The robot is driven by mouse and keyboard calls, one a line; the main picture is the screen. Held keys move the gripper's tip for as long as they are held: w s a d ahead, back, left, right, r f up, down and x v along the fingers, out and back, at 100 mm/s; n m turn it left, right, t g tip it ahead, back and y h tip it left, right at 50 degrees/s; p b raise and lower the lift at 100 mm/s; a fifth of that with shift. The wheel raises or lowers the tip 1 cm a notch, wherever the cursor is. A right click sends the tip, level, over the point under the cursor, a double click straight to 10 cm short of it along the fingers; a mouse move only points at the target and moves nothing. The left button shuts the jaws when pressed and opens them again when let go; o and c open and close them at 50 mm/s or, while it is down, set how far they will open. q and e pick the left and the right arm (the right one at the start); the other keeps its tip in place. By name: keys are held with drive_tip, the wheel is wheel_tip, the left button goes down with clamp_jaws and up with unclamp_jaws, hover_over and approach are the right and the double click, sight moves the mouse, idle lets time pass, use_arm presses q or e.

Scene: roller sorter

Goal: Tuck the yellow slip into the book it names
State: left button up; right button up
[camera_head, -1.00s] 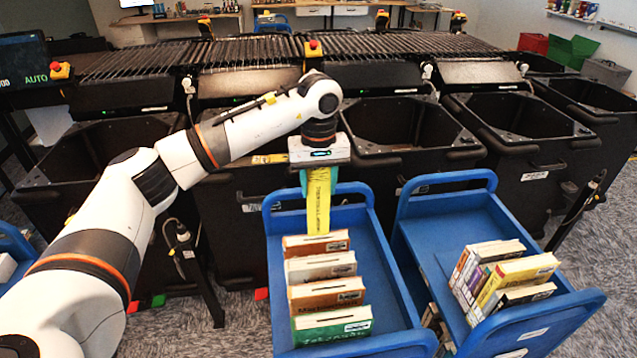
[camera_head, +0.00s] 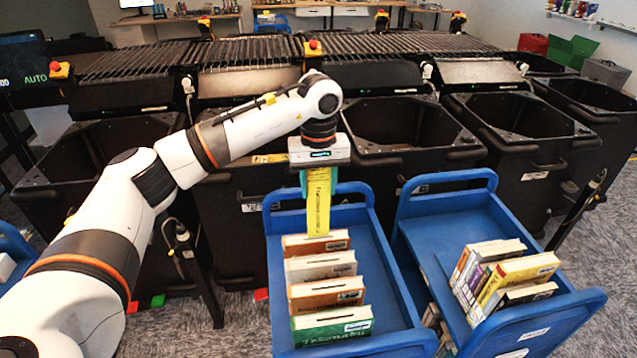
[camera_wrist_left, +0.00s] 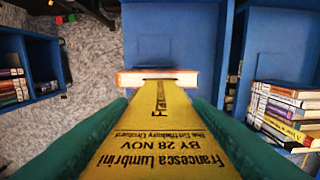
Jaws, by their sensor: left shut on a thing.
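My left gripper (camera_head: 319,183) is shut on the yellow slip (camera_head: 318,208) and holds it hanging down over the left blue cart. In the left wrist view the slip (camera_wrist_left: 158,125) runs between the green fingers and carries printed text, including "Francesca Lumbrini" and "BY 28 NOV". Its far end meets the orange-brown book (camera_head: 316,244) at the back of the row; I cannot tell whether it is inside the book. Behind it toward the front stand a pale book (camera_head: 320,267), a brown book (camera_head: 327,293) and a green book (camera_head: 332,326). My right gripper is not in view.
The left blue cart (camera_head: 392,345) has raised end rails. A second blue cart (camera_head: 580,305) to the right holds several leaning books (camera_head: 515,275). Black bins (camera_head: 400,150) and the roller sorter (camera_head: 400,45) stand behind.

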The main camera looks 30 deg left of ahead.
use_arm(q)
drive_tip(key=shift+f+b, duration=0.9)
drive_tip(key=shift+f, duration=0.35)
idle(0.7)
drive_tip(key=shift+f+b, duration=3.6)
drive_tip(key=shift+f, duration=1.2)
drive_tip(key=o, duration=0.9)
drive_tip(key=shift+r, duration=0.1)
wheel_tip(320, 180, up, 21)
drive_tip(key=p, duration=0.7)
hover_over(318, 225)
drive_tip(key=shift+b, duration=0.3)
